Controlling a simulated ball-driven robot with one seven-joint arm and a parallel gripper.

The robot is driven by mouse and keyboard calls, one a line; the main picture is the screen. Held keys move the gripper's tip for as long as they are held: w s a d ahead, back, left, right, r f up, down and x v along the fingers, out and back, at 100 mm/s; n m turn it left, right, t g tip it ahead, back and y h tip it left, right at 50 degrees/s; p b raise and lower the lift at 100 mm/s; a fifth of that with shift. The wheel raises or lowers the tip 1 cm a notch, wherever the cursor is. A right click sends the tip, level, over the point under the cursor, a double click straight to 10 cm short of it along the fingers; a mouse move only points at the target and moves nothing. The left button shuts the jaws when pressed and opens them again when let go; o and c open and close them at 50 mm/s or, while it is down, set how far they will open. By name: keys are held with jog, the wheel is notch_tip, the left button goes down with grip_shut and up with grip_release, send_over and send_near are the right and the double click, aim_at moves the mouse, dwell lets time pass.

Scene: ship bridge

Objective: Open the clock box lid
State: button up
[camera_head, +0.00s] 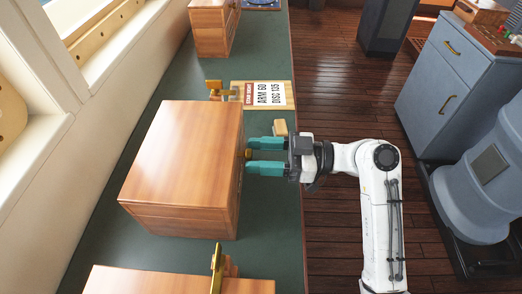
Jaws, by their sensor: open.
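The clock box appears to be the large reddish-brown wooden box (180,160) on the green counter (165,82). Its lid is closed. A small round knob (248,154) sits on the box's right face. My gripper (248,156) comes in from the right with its teal fingers apart, one on either side of the knob's height. The fingertips are close to the box's face; I cannot tell whether they touch the knob or the box.
A sign (264,94) reading "STAR SIGHT ARM 60 DISC 135" lies behind the box. Another wooden box (212,28) stands at the far end, and a wooden surface (170,281) is at the front. A blue-grey cabinet (452,85) stands at the right.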

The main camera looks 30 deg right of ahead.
grip_shut()
dwell(0.5)
